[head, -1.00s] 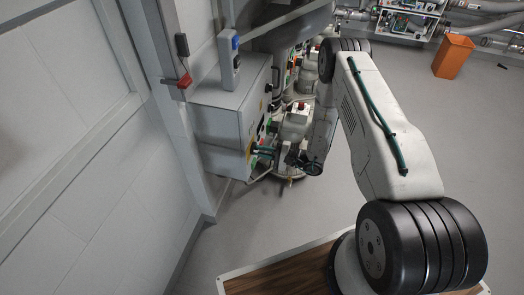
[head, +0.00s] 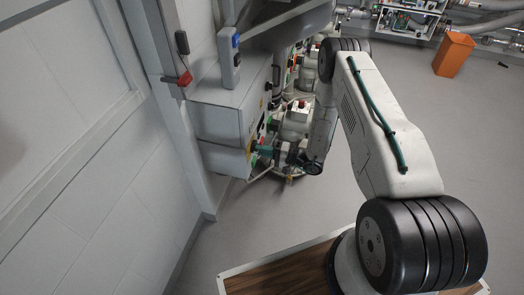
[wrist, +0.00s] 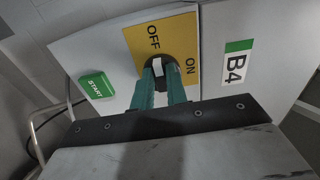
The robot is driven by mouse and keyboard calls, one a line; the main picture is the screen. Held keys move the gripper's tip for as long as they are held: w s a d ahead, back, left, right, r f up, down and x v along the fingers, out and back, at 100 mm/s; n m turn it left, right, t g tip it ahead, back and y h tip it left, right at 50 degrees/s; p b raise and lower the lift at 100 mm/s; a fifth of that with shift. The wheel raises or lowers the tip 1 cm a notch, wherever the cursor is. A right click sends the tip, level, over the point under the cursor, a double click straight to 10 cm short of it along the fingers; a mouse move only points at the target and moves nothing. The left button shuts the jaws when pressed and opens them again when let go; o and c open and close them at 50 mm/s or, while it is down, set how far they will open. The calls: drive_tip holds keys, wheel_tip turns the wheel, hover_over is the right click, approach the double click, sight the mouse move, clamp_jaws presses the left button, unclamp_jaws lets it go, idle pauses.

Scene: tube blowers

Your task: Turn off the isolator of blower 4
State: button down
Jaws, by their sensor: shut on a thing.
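In the wrist view the isolator of blower 4 is a black rotary knob (wrist: 158,80) on a yellow plate (wrist: 136,45) marked OFF and ON. A white bar on the knob runs roughly toward the OFF lettering. A B4 label (wrist: 236,66) sits to the right of the plate. My gripper (wrist: 162,74) has teal fingers shut on the knob, one on each side, and they hide part of it. In the head view my gripper (head: 264,150) is at the front of the nearest grey box, where the knob is too small to make out.
A green START button (wrist: 97,86) is on the panel left of the plate in the wrist view. In the head view the grey control box (head: 225,112) is beside the wall, with blower equipment (head: 297,120) close to its right. An orange bin (head: 454,54) stands far right. Open floor lies between.

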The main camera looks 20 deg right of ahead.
drive_tip(key=shift+d, duration=0.1)
drive_tip(key=c, duration=1.4)
unclamp_jaws()
drive_tip(key=v, duration=0.7)
drive_tip(key=shift+s+d, duration=0.2)
drive_tip(key=shift+d, duration=0.05)
